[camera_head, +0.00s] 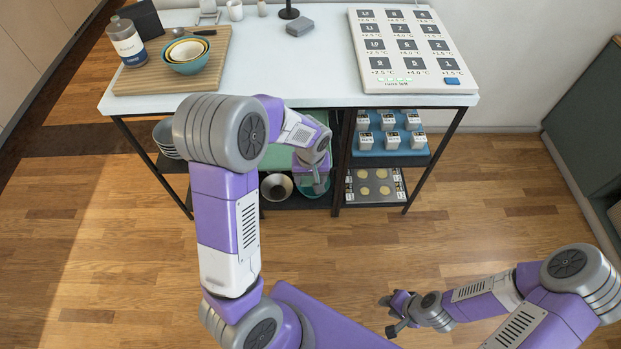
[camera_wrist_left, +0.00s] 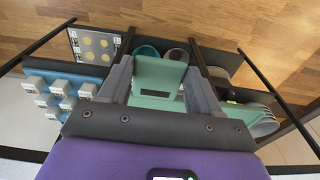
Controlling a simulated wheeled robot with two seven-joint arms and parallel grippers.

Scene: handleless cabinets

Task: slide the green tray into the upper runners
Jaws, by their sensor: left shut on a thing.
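The green tray (camera_head: 276,158) is in the bay below the worktop, left of the blue tray, partly hidden behind my left arm. My left gripper (camera_head: 318,178) is at its front. In the left wrist view, the green tray (camera_wrist_left: 157,77) shows between the two fingers of my left gripper (camera_wrist_left: 160,85), which is shut on it. The upper runners are hidden by the tray and my arm, so I cannot tell how the tray sits on them. My right gripper (camera_head: 393,314) is low over the floor at the right, empty, its fingers apart.
A blue tray (camera_head: 390,160) with several small boxes is in the right bay, above a baking sheet (camera_head: 376,198). Bowls (camera_head: 276,187) stand on the lower shelf under the green tray. Black frame legs (camera_head: 437,158) edge the unit. The floor in front is clear.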

